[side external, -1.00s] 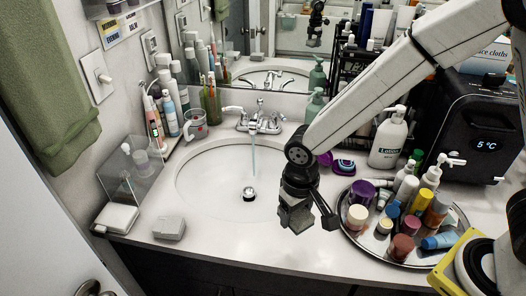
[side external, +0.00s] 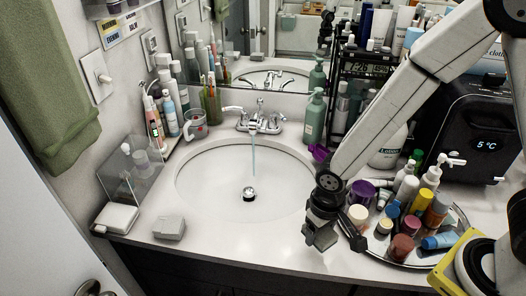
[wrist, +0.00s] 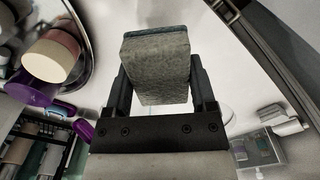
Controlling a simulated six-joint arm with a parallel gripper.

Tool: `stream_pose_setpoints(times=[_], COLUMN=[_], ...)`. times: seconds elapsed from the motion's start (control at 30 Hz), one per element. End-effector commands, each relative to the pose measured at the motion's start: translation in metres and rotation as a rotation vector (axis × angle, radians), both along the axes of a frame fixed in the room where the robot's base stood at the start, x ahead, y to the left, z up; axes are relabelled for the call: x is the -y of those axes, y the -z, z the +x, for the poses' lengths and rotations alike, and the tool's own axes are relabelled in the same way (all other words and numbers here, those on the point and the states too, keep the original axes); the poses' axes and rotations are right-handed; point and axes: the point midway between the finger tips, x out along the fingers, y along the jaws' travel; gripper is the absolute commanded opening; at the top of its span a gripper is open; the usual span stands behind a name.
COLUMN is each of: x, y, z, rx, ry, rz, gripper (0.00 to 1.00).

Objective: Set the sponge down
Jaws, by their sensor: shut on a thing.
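My gripper (side external: 335,232) is shut on the grey sponge (side external: 320,237), at the right front of the sink near the counter's front edge. In the wrist view the sponge (wrist: 157,65) is a rough grey block with a bluish face along its far edge. It sits between the two black fingers of my gripper (wrist: 160,88). I cannot tell for sure whether its underside touches the counter (side external: 262,252).
The round mirrored tray (side external: 464,222), crowded with bottles and jars, is close on the right. The sink basin (side external: 215,190) with running water is to the left. A light grey block (side external: 169,228) sits front left. The counter front between is bare.

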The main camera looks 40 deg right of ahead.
Motion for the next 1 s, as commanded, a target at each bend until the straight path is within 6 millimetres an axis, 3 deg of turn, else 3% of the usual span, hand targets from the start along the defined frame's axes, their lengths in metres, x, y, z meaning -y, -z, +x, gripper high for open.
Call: stream_pose_setpoints(times=[0.2, 0.57, 1.0], x=[0.000, 0.000, 0.000], y=[0.018, 0.024, 0.054], z=[0.000, 0.000, 0.000], rx=[-0.001, -0.001, 0.000], ry=[0.000, 0.000, 0.000], rz=[-0.001, -0.001, 0.000], gripper=[0.17, 0.17, 0.17])
